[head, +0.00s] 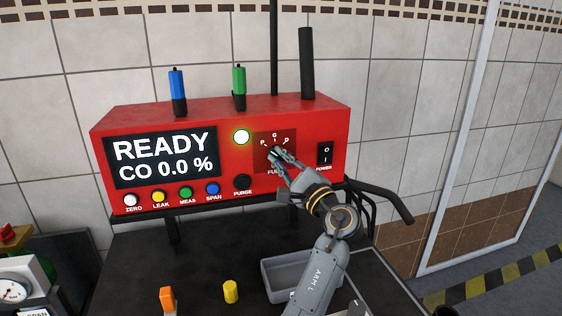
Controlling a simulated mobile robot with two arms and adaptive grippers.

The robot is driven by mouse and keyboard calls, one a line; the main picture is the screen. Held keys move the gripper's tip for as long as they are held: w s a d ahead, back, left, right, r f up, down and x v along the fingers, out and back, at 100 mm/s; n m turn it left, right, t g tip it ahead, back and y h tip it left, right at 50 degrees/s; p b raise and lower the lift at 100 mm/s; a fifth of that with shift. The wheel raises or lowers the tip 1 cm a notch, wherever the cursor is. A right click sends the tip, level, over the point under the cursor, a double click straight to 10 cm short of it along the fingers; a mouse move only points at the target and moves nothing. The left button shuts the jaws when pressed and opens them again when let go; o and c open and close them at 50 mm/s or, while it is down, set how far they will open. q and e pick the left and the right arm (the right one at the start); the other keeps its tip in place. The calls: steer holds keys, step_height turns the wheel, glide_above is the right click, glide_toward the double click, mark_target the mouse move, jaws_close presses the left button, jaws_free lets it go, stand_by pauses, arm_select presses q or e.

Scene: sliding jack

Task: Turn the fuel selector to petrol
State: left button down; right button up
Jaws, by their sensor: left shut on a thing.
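The red analyser (225,115) has a fuel selector panel (262,136) on its front, right of the lit round lamp. Letters P, G and D run in an arc across its top, with P at left, G at the top and D at right. My left gripper (275,154) is shut on the dark selector knob below the letters. The fingers cover most of the knob, so I cannot tell which letter it points at. The label below is partly hidden by the gripper. My right gripper is not in view.
The display (163,157) reads READY, CO 0.0 %. Several coloured buttons run below it. A power switch (325,154) is right of the selector. A grey tray (287,276), a yellow cylinder (230,292) and an orange piece (167,299) are on the dark surface below.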

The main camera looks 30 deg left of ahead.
arm_select(q)
steer(key=c, duration=1.4)
jaws_free()
steer(key=shift+c, duration=0.2)
steer(key=shift+o, duration=0.3)
steer(key=v, duration=0.7)
steer(key=shift+d, duration=0.3)
